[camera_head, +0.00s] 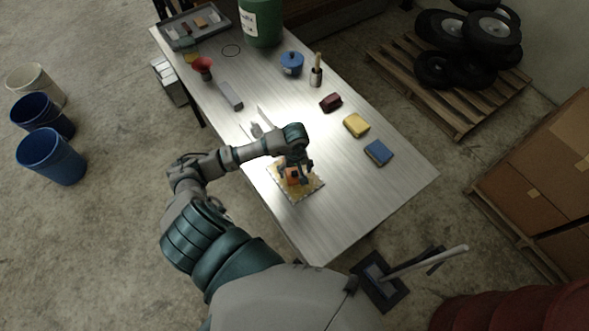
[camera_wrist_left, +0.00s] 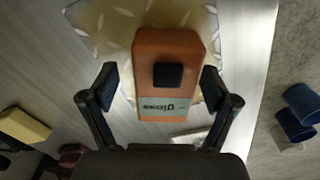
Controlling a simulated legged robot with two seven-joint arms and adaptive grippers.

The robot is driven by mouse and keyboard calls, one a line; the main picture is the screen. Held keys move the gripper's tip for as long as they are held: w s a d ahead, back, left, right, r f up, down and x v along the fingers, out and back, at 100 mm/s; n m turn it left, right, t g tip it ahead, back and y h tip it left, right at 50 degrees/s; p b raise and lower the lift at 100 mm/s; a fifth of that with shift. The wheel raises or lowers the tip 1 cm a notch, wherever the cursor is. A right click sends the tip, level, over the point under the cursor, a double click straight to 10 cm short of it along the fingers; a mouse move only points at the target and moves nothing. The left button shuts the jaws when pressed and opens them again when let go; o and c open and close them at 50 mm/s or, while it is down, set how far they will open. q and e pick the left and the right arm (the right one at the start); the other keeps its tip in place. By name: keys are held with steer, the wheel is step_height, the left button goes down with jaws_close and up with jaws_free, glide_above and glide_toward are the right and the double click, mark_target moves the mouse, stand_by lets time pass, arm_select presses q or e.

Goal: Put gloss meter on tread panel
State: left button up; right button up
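The gloss meter (camera_wrist_left: 180,52) is an orange box with a black square and a "gloss" label. It is over or on the tread panel (camera_wrist_left: 101,22), a pale yellowish plate with raised tread marks; whether it touches the panel I cannot tell. In the head view the panel (camera_head: 309,192) lies near the table's left front edge, with the orange gloss meter (camera_head: 292,177) partly hidden under my left gripper (camera_head: 294,174). In the left wrist view the fingers of the left gripper (camera_wrist_left: 161,82) are spread on either side of the meter, with a gap on the left side. My right gripper is out of view.
On the table (camera_head: 360,205) are a blue sponge-like block (camera_head: 378,152), a yellow one (camera_head: 356,125), a dark red one (camera_head: 331,102), a blue pot (camera_head: 291,64) and a grey bar (camera_head: 230,96). A green drum (camera_head: 261,20) and grey tray (camera_head: 195,22) stand at the far end. The front corner is clear.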

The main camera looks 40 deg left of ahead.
mark_target(295, 170)
arm_select(q)
steer(key=shift+d, duration=0.15)
steer(key=shift+r, duration=0.65)
step_height(295, 170, up, 11)
steer(key=b, duration=0.2)
steer(key=shift+a, duration=0.2)
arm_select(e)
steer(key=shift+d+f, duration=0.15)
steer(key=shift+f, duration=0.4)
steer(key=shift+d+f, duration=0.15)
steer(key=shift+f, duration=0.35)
arm_select(q)
steer(key=shift+a+f, duration=0.2)
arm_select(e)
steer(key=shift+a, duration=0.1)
arm_select(q)
steer(key=shift+s, duration=0.1)
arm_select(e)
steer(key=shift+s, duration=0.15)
